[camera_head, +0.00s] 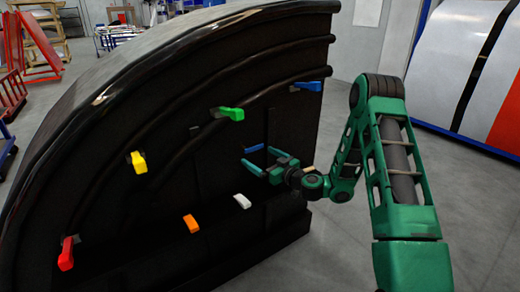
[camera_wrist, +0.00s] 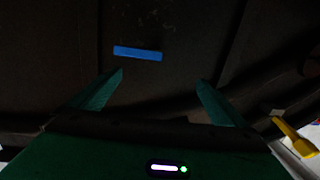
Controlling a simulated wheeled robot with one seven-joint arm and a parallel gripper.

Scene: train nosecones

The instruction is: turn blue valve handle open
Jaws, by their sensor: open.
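A blue bar-shaped handle (camera_wrist: 138,53) shows against the dark panel in the wrist view, ahead of my gripper (camera_wrist: 161,76) and a little left of the middle between its fingers. My gripper is open, and the fingers look apart from this bar with nothing between them. In the head view, my gripper (camera_head: 258,157) is at the right part of the dark curved nosecone (camera_head: 100,85), and a thin blue bar (camera_head: 254,149) shows by its fingertips. Another blue handle (camera_head: 307,86) sits higher, near the nosecone's right edge. Its mount is hard to see.
Other handles on the nosecone are green (camera_head: 230,114), yellow (camera_head: 138,162), red (camera_head: 66,254), orange (camera_head: 190,223) and white (camera_head: 242,201). A yellow piece (camera_wrist: 295,137) shows at the wrist view's lower right.

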